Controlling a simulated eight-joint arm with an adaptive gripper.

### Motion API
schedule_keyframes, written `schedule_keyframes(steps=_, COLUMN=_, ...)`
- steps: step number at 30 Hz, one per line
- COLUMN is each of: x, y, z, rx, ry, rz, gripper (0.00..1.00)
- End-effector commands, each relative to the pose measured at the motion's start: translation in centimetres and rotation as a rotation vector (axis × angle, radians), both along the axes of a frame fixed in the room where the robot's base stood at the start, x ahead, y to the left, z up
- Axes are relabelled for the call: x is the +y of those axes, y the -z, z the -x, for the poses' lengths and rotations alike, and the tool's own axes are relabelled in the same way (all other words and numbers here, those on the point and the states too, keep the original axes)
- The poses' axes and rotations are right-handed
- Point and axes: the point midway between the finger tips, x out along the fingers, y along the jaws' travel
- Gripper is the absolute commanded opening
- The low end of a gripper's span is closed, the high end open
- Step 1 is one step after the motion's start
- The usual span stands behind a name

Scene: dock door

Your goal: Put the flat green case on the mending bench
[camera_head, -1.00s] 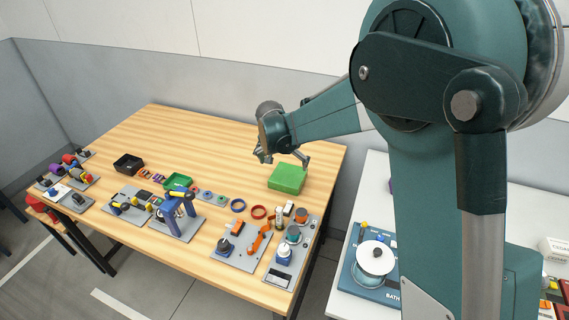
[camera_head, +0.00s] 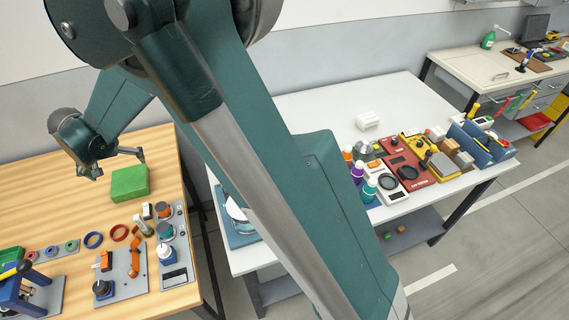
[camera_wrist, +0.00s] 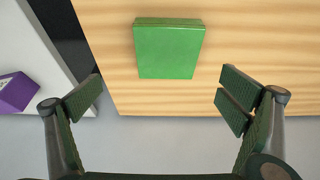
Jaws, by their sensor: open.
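The flat green case (camera_head: 130,182) lies on the wooden table (camera_head: 160,150), near its right edge. In the wrist view the case (camera_wrist: 168,52) lies flat, ahead of my fingers and between their lines. My gripper (camera_head: 112,166) is open and empty above the table, just behind and left of the case in the head view. In the wrist view my gripper (camera_wrist: 158,98) has its fingers spread wide, not touching the case. I cannot tell for sure which surface is the mending bench; a cream bench (camera_head: 478,67) with drawers and tools stands at the far right.
A white table (camera_head: 320,105) stands right of the wooden one, its right half crowded with devices and bottles. A purple box (camera_wrist: 17,92) sits on a white surface. Fixtures and rings crowd the wooden table's front. My arm hides part of the white table.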

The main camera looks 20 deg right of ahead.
Motion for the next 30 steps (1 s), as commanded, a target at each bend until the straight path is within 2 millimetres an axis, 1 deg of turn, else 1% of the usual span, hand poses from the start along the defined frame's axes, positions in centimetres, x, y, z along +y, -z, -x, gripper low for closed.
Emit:
schedule_keyframes(steps=1, x=-0.9, y=-0.7, z=0.0, rx=-0.001, ry=0.001, rz=-0.001, gripper=0.97)
schedule_keyframes(steps=5, x=-3.4, y=-2.6, z=0.2, rx=-0.004, ry=0.0, rz=-0.005, gripper=0.97)
schedule_keyframes(steps=14, x=-11.0, y=-7.6, z=1.4, rx=-0.016, ry=-0.006, rz=-0.016, gripper=0.97)
schedule_keyframes(steps=21, x=-17.0, y=-11.1, z=3.1, rx=-0.029, ry=-0.01, rz=-0.023, gripper=0.97)
schedule_keyframes(steps=23, x=-18.5, y=-11.9, z=3.6, rx=-0.033, ry=-0.01, rz=-0.025, gripper=0.97)
schedule_keyframes(steps=24, x=-19.5, y=-12.5, z=4.0, rx=-0.035, ry=-0.011, rz=-0.026, gripper=0.97)
schedule_keyframes(steps=30, x=-24.1, y=-14.7, z=6.2, rx=-0.048, ry=-0.013, rz=-0.031, gripper=0.97)
